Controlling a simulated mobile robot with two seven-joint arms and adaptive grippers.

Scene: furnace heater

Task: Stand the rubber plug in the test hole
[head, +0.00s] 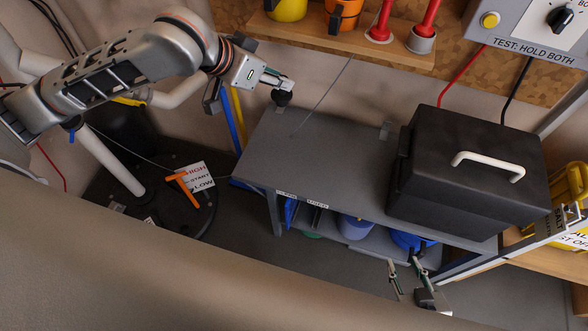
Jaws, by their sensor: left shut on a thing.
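My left gripper (277,82) reaches in from the upper left and is shut on a small black rounded piece, which looks like the rubber plug (282,98). The plug hangs under the fingertips, over the back left corner of the grey bench (320,150); I cannot tell whether it touches the bench. My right gripper (404,268) is low in the picture, in front of the bench. Its two fingers are apart with nothing visible between them. I cannot make out the test hole.
A black case with a white handle (470,175) fills the bench's right part. Blue containers (355,227) sit on its lower shelf. A wooden shelf (340,40) with cups and red-handled tools hangs behind. A grey test box (530,30) is upper right. The bench's left half is clear.

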